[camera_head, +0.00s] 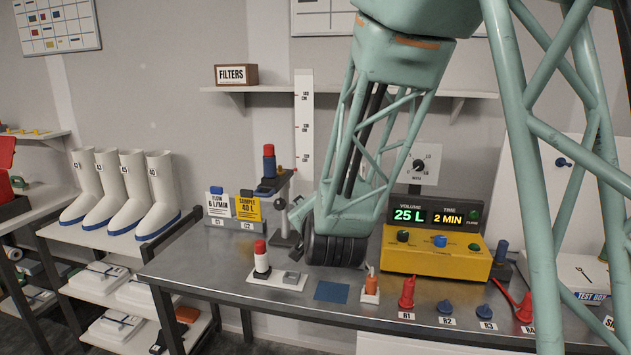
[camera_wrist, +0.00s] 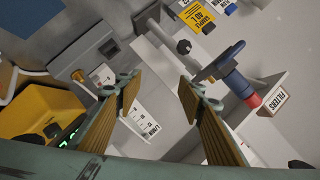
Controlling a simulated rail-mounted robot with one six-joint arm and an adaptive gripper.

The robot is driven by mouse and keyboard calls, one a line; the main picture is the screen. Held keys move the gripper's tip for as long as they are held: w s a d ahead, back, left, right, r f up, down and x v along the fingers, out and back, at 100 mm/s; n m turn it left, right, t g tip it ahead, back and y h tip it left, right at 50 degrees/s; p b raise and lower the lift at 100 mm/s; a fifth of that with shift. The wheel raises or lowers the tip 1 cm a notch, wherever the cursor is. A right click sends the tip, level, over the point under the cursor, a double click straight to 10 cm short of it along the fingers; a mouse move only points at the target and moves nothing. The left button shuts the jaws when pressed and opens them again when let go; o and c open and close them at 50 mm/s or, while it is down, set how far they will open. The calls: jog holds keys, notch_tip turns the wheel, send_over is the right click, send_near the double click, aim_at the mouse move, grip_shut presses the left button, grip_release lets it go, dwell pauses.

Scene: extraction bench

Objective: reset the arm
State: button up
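My gripper (camera_wrist: 160,88) is open in the wrist view, its two ribbed yellow-brown fingers spread with nothing held between them. In the head view my green lattice arm (camera_head: 365,150) reaches down over the middle of the bench. Its dark ringed wrist is low over the bench top, and the gripper is mostly hidden behind it. A stand with a blue and red cartridge (camera_head: 269,163) is just left of the arm. In the wrist view that cartridge (camera_wrist: 240,85) lies beyond the right finger, apart from it.
A FILTERS box (camera_head: 236,75) sits on the wall shelf. White boots (camera_head: 120,190) stand at left.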

jog(key=s+d+r+n+g, duration=0.2)
jog(key=s+d, duration=0.5)
jog(key=s, duration=1)
jog(key=s+d+r+n+g+h, duration=0.1)
jog(key=s+d+n+g, duration=0.3)
jog(key=s, duration=1.3)
jog(key=s+d+r+n+g+h, duration=0.1)
jog(key=s+d+r+n+g, duration=0.2)
jog(key=s+d, duration=0.8)
jog(key=s, duration=0.6)
jog(key=shift+s+d+r+g+p, duration=0.15)
jog(key=shift+d+r+g+p, duration=0.15)
jog(key=shift+g, duration=0.1)
jog(key=shift+a, duration=0.1)
dwell(0.3)
